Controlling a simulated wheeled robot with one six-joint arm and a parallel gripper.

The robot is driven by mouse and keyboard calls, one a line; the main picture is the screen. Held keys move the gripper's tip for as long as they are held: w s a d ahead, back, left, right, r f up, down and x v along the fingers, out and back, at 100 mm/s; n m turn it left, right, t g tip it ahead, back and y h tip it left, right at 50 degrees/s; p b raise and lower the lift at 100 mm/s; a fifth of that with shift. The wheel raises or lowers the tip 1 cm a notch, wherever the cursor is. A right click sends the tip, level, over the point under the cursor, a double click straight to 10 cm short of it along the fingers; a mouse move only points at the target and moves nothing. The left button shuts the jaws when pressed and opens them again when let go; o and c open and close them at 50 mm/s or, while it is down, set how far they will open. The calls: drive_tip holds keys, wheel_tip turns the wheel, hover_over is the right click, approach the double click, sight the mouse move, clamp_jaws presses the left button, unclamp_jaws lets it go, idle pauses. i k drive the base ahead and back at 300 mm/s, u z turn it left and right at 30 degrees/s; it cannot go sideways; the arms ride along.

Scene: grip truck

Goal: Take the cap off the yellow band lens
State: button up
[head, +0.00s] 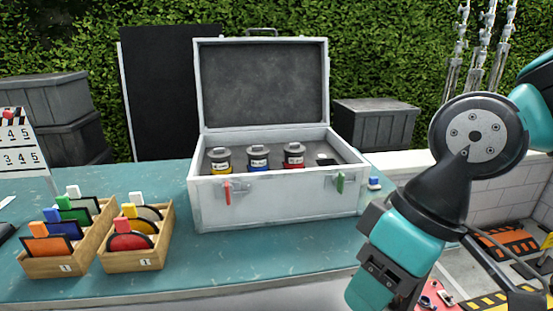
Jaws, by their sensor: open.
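The yellow band lens (220,161) stands upright in the open case, leftmost in a row of three lenses. It is a dark cylinder with a yellow band and a pale label low on its side. A grey cap (219,151) with a raised grip sits on its top. The case's front wall hides the lens's foot. My arm comes in from the right, apart from the case, and its wrist (405,236) runs down to the bottom edge. My gripper's fingers do not show in this view.
A blue band lens (258,158) and a red band lens (294,156) stand beside it. The white case (270,212) sits on the teal table (240,265), its lid raised behind. Wooden filter racks (140,258) stand front left. Table in front of the case is clear.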

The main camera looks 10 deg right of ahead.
sight(219, 154)
drive_tip(key=u, duration=1.25)
drive_tip(key=i, duration=1.25)
drive_tip(key=z, duration=1.25)
